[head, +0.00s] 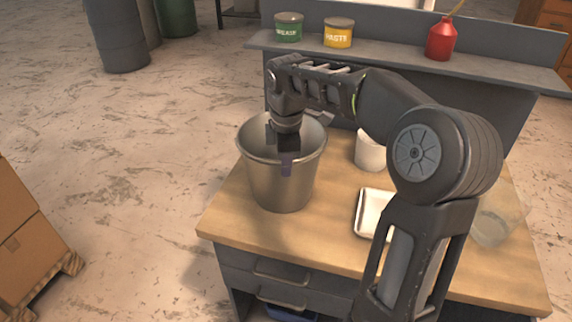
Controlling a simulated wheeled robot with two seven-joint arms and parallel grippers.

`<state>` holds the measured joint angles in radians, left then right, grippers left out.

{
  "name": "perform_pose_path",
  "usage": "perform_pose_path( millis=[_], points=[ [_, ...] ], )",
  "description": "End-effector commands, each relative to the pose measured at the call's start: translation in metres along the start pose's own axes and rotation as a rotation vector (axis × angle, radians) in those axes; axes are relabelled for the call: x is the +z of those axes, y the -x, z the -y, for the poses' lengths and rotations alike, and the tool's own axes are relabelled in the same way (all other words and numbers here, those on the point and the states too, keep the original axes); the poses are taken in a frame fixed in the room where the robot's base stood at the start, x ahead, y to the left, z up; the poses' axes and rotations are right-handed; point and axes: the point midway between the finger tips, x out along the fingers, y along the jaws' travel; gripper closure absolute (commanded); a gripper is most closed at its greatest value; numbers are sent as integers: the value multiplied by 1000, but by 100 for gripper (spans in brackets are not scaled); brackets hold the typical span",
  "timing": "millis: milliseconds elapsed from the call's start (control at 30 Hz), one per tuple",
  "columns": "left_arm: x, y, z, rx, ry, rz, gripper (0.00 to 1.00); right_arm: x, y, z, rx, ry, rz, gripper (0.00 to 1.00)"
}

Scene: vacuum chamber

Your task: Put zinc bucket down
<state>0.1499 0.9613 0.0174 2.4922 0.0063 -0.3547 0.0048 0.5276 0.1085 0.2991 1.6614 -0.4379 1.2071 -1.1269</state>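The zinc bucket (264,185) is a grey metal pail, upright at the left part of the wooden workbench (232,222). Its base looks to be at the bench top, but I cannot tell whether it touches or hangs just above it. My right gripper (285,158) points down at the bucket's near rim and is shut on it, with one finger outside the wall. The other finger is largely hidden. My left gripper is not in view.
A white cup (370,152) and a white tray (372,212) stand right of the bucket, partly behind my arm. A clear container (500,218) is at the right. The back shelf holds a green tin (288,27), a yellow tin (338,33) and a red oil can (441,40).

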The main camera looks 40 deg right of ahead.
Motion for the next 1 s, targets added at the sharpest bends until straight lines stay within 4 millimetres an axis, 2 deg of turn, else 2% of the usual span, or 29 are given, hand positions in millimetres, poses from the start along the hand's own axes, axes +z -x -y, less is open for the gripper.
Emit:
perform_pose_path(
  millis=[433,500,700,1000],
  points=[
    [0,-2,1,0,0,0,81,-1,-4,-1,8,0,-2,100],
    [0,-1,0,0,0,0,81,0,-5,0,1,0,-1,92],
    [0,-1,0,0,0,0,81,0,-5,0,1,0,-1,76],
    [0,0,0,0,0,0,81,0,-3,0,1,0,-1,76]
  ],
)
